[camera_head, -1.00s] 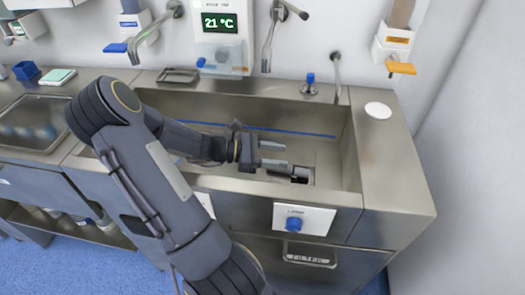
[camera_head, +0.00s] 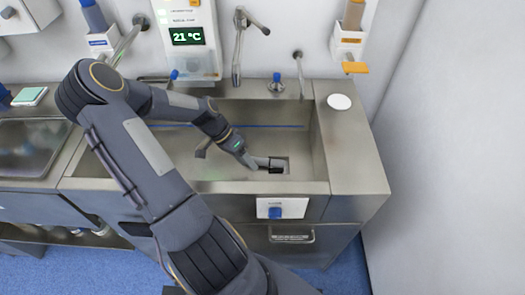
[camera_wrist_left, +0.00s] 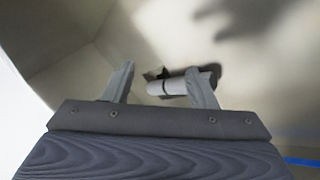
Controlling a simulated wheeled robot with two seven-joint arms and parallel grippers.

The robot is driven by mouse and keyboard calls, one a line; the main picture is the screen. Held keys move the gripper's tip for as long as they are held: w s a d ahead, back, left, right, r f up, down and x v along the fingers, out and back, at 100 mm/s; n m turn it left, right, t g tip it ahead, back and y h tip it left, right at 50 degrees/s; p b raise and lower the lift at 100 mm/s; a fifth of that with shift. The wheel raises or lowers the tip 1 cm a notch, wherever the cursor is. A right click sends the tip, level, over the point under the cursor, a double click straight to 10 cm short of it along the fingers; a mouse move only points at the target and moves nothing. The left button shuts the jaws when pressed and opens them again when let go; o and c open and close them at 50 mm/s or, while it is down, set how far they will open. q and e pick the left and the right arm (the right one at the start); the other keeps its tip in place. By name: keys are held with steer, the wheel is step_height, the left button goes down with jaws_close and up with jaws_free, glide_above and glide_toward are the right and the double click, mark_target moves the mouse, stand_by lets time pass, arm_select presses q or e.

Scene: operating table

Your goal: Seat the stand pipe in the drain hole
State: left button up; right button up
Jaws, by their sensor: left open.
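The stand pipe (camera_wrist_left: 182,86), a pale grey cylinder with a black ring, lies on its side on the sink floor in the left wrist view. A dark patch beside its ringed end looks like part of the drain recess; the hole itself is not clear. My left gripper (camera_wrist_left: 160,72) is open and empty, and its right finger overlaps the pipe in the picture. I cannot tell whether they touch. In the head view my left gripper (camera_head: 264,162) is low in the sink, beside a dark piece at the square drain recess (camera_head: 284,160). My right gripper is not in view.
The steel sink (camera_head: 318,140) has walls all round, with a tap (camera_head: 237,50) and a short spout (camera_head: 299,72) above. A white disc (camera_head: 339,101) lies on the right-hand counter.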

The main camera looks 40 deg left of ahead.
mark_target(264, 160)
arm_select(q)
steer(key=w+m, duration=0.1)
steer(key=m, duration=0.2)
steer(key=w+r+m+y+p, duration=0.1)
steer(key=w+m, duration=0.1)
steer(key=m, duration=0.1)
steer(key=w+a+r+m+y+p, duration=0.1)
steer(key=m, duration=0.2)
steer(key=shift+w+r, duration=0.15)
steer(key=shift+w, duration=0.15)
steer(key=shift+w+m+y+p, duration=0.3)
steer(key=shift+m+y, duration=0.1)
steer(key=shift+m, duration=0.1)
steer(key=shift+w+d+f, duration=0.1)
steer(key=shift+w+f, duration=0.1)
steer(key=shift+f, duration=0.1)
steer(key=x, duration=0.7)
steer(key=shift+w+f, duration=0.1)
steer(key=shift+f, duration=0.05)
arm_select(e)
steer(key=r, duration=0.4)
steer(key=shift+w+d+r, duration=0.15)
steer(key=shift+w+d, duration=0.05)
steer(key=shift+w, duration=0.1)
arm_select(q)
steer(key=shift+c, duration=0.2)
jaws_close()
